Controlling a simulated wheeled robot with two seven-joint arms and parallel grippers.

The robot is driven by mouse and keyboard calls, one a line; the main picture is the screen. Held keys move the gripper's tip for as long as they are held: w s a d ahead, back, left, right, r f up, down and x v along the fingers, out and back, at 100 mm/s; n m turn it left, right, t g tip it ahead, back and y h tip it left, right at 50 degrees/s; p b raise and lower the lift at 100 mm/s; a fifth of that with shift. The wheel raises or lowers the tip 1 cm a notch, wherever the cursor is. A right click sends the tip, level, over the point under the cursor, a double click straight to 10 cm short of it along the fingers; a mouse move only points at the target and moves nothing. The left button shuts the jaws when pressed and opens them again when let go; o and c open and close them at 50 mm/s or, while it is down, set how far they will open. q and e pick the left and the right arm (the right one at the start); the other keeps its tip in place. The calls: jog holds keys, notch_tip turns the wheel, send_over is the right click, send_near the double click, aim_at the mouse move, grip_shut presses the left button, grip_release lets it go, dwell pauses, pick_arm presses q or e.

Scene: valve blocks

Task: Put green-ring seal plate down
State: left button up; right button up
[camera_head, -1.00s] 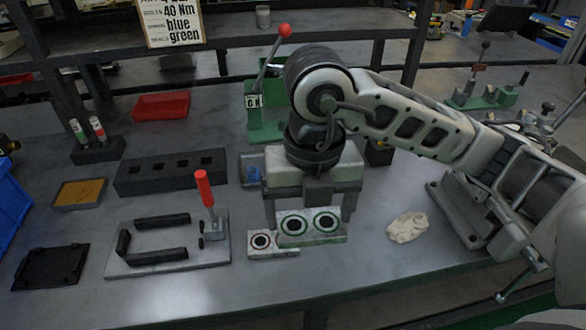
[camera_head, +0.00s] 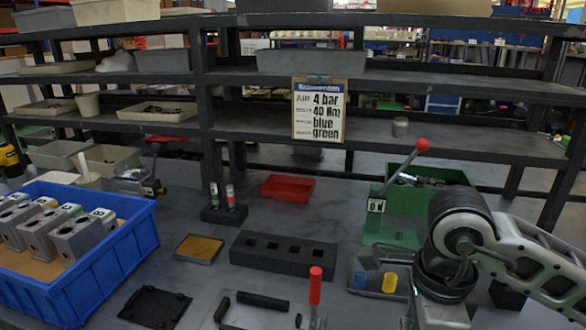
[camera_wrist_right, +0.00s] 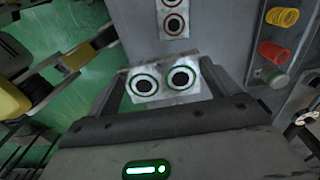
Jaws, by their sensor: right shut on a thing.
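The green-ring seal plate (camera_wrist_right: 163,82), a pale plate with two green rings around dark holes, is between the fingers of my right gripper (camera_wrist_right: 165,84) in the right wrist view. The gripper is shut on it. I cannot tell whether the plate touches the table. A second plate (camera_wrist_right: 173,18) with reddish rings lies on the grey table beyond it. In the head view my right arm comes in from the right; its gripper body (camera_head: 440,316) is cut off by the bottom edge, so fingers and plate are hidden there. My left gripper is not in view.
A tray (camera_head: 362,292) with coloured parts lies beside the right gripper. A red-handled clamp fixture (camera_head: 316,288), black block (camera_head: 283,252), green lever press (camera_head: 392,230) and blue crate (camera_head: 100,275) stand around. A sign (camera_head: 319,110) hangs on the shelf.

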jog(key=n, duration=0.4)
jog(key=shift+w+d+f+n, duration=0.2)
jog(key=shift+w+f+n, duration=0.05)
jog(key=shift+w+n, duration=0.15)
jog(key=n, duration=0.4)
jog(key=w+n, duration=0.1)
jog(key=n, duration=0.1)
jog(key=shift+d+f+n, duration=0.35)
jog(key=shift+f+n, duration=0.05)
jog(key=n, duration=0.4)
jog(key=shift+w+d+f, duration=0.2)
jog(key=shift+w+f, duration=0.05)
jog(key=n, duration=0.4)
jog(key=shift+w+d+f+n, duration=0.2)
jog(key=shift+w+n, duration=0.1)
jog(key=shift+n, duration=0.1)
jog(key=shift+s+f, duration=0.1)
jog(key=shift+s, duration=0.05)
